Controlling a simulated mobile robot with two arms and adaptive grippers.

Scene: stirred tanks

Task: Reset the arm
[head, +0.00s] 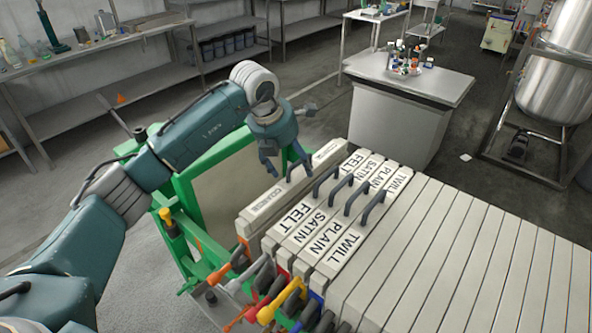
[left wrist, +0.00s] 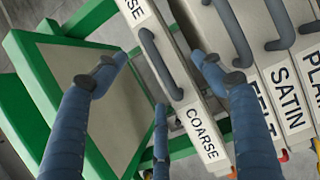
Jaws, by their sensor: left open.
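My left gripper (head: 286,168) is open above the plate labelled COARSE (head: 268,204), at the left end of a row of pale filter plates. In the left wrist view the spread fingers of the gripper (left wrist: 158,80) stand on both sides of the COARSE plate's dark handle (left wrist: 160,62). Nothing is held; I cannot tell whether a finger touches the handle. Plates marked FELT (head: 302,214), SATIN (head: 321,222), PLAIN (head: 332,235) and TWILL (head: 354,239) stand to the right, each with a handle. My right gripper is not in view.
A green frame with a pale panel (head: 225,190) stands left of the plates. Coloured valve levers (head: 285,298) stick out at the front. A grey cabinet (head: 400,105) with small bottles stands behind, and a steel tank (head: 560,60) at the back right. Open floor lies between.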

